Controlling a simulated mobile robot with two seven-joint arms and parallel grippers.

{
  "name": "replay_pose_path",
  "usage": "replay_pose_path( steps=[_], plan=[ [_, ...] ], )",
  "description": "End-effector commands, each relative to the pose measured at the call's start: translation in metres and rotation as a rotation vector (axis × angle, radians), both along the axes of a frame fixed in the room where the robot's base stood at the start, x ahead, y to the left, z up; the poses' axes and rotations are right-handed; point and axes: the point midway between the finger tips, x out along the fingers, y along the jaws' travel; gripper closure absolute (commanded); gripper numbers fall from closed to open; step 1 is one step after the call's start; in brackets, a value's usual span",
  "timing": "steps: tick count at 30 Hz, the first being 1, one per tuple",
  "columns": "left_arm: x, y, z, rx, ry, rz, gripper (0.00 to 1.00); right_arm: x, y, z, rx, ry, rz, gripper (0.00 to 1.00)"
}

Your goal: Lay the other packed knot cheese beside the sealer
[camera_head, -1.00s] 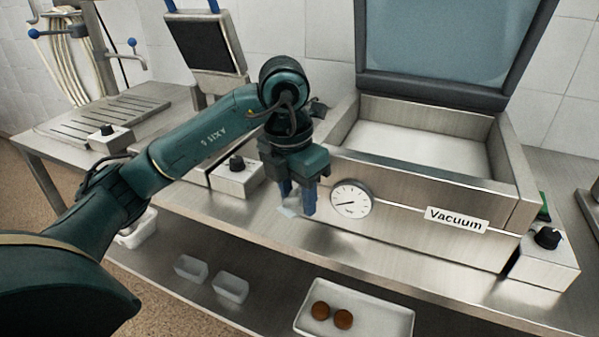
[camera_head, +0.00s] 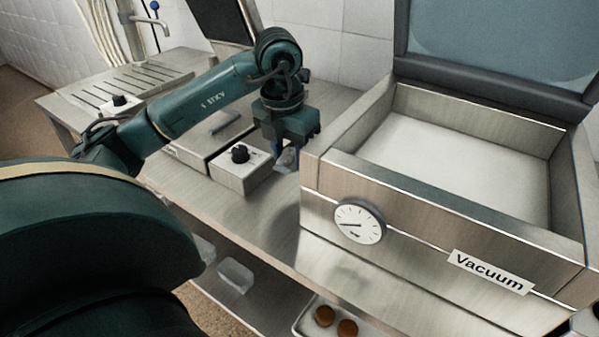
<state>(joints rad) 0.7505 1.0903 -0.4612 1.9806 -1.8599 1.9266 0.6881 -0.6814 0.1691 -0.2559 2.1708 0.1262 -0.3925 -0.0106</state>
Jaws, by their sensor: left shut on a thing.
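My left gripper (camera_head: 287,152) points down in the gap between the vacuum machine and the control box with a black knob. It is shut on a small pale packet, the packed knot cheese (camera_head: 287,159), mostly hidden by the fingers. The steel vacuum machine (camera_head: 400,215), labelled "Vacuum", has its lid up and its pale chamber looks empty. To the left stands a low steel unit (camera_head: 196,148) with a raised dark panel, its control box (camera_head: 238,170) in front. I cannot tell which unit the task calls the sealer. My right gripper is out of view.
A small grey flat shape (camera_head: 226,122) lies on the low unit, unclear. A slotted drain board (camera_head: 150,90) is at far left. Below the bench are a clear tub (camera_head: 235,276) and a white tray (camera_head: 307,322) with two brown round pieces.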

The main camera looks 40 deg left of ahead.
Motion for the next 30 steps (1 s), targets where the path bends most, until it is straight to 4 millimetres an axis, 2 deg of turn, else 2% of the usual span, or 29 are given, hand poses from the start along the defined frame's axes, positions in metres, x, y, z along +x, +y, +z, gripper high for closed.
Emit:
replay_pose_path(
  steps=[1,8,14,25,26,30],
  plan=[
    [-0.001,0.000,-0.009,0.000,0.003,0.000,0.82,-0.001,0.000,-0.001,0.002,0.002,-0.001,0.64],
    [0.000,0.000,-0.027,0.000,0.001,0.000,0.82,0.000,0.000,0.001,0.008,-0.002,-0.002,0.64],
    [0.000,0.000,-0.055,0.000,0.001,0.000,0.82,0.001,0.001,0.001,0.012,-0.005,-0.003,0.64],
    [0.000,0.000,-0.061,0.000,-0.003,-0.001,0.82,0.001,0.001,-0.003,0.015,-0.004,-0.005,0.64],
    [0.000,0.000,-0.061,-0.001,-0.003,0.000,0.59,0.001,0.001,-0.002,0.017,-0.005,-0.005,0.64],
    [0.000,0.000,-0.060,-0.001,-0.002,0.000,0.47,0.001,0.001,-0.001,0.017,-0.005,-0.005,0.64]
  ],
)
